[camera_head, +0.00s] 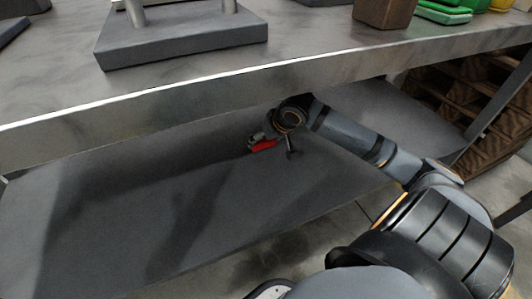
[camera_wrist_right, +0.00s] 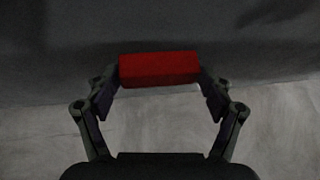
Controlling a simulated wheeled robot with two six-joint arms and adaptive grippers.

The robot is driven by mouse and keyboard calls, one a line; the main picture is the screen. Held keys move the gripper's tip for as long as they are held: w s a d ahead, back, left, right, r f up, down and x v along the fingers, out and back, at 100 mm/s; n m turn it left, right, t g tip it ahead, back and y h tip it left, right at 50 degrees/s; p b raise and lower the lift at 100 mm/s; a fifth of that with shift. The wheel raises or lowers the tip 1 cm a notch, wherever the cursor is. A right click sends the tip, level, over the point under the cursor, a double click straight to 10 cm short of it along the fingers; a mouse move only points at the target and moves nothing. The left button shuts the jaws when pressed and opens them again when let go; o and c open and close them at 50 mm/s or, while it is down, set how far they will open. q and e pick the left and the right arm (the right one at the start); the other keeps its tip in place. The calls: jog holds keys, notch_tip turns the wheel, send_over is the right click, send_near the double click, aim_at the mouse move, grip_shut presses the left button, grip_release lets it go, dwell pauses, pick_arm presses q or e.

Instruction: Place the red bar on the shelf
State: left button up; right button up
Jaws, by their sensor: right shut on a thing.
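The red bar (camera_head: 263,145) is held by my right gripper (camera_head: 270,143) in the head view, under the tabletop and over the lower shelf (camera_head: 130,220). In the right wrist view the red bar (camera_wrist_right: 159,69) lies crosswise between the two fingers of my right gripper (camera_wrist_right: 160,85), which press on its ends. I cannot tell whether the bar touches the shelf surface. Part of the bar is hidden by the gripper in the head view. My left gripper is in neither view.
The metal tabletop edge (camera_head: 250,85) runs close above my right gripper. A grey block with posts (camera_head: 185,42), a brown block (camera_head: 384,12) and green items (camera_head: 443,14) stand on top. Wooden pallets (camera_head: 480,105) are at the right. The shelf's left part is bare.

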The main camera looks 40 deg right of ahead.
aim_at(269, 144)
jog(key=shift+w+d+f, duration=0.1)
jog(key=shift+w, duration=0.05)
jog(key=shift+d+f, duration=0.1)
jog(key=shift+f, duration=0.1)
jog(key=f+b, duration=0.4)
jog(key=shift+w+d, duration=0.2)
jog(key=shift+d, duration=0.05)
jog(key=shift+r, duration=0.25)
jog(key=o, duration=1.6)
jog(key=shift+f, duration=0.15)
